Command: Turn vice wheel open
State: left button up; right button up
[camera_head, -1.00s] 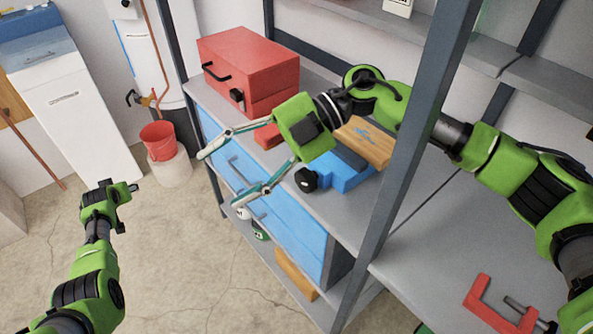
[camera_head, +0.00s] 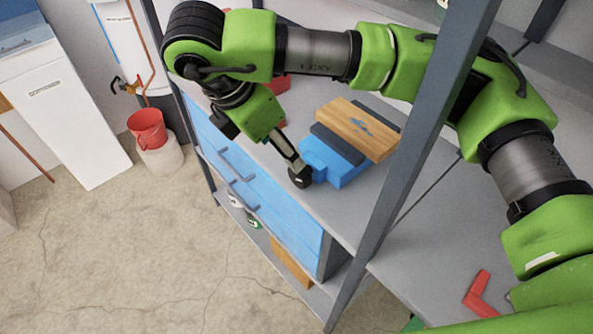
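The blue vice (camera_head: 343,172) sits on the grey shelf top. A wooden block (camera_head: 357,127) lies at its dark grey jaw (camera_head: 338,143). The vice's small black wheel (camera_head: 300,181) is at its near left end. My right gripper (camera_head: 296,165) reaches down from the upper left, with its fingertip end right at the wheel. Its fingers are seen nearly edge-on and overlap, so their spread is hidden. I cannot tell whether they touch or grip the wheel. My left gripper is out of view.
A dark shelf post (camera_head: 405,165) stands just right of the vice, in front of my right arm. Blue drawers (camera_head: 268,205) are below the shelf top. A red clamp (camera_head: 480,295) lies at lower right. A red bucket (camera_head: 147,129) stands at left near open floor.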

aim_at(299, 175)
jog(key=x, duration=1.3)
jog(key=shift+s+f, duration=0.1)
jog(key=shift+f, duration=0.15)
jog(key=c, duration=1.1)
